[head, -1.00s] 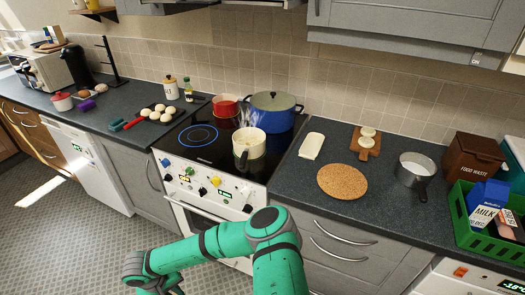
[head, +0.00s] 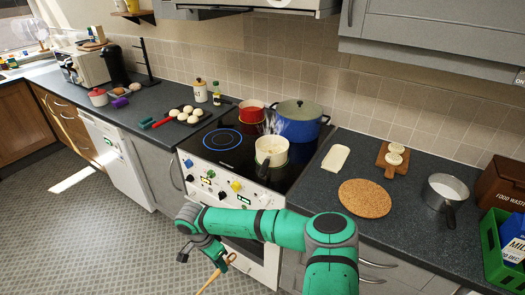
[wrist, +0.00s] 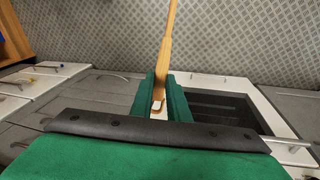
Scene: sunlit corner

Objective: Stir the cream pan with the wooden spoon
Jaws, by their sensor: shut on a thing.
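The cream pan (head: 271,151) stands on the front right of the black hob, its dark handle toward the front edge. Pale contents show in it and steam rises above it. My gripper (head: 226,262) is low in front of the oven, below counter height and well away from the pan. It is shut on the wooden spoon (head: 207,283), which slants down to the left in the head view. In the wrist view, the spoon (wrist: 168,45) runs up between the green fingers of my gripper (wrist: 160,98). The spoon's far end is cut off in both views.
A red pot (head: 252,111) and a lidded blue pot (head: 299,122) stand behind the cream pan. A cork mat (head: 364,198) and a steel saucepan (head: 444,190) are on the right counter. A tray of pale rounds (head: 187,116) is left of the hob.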

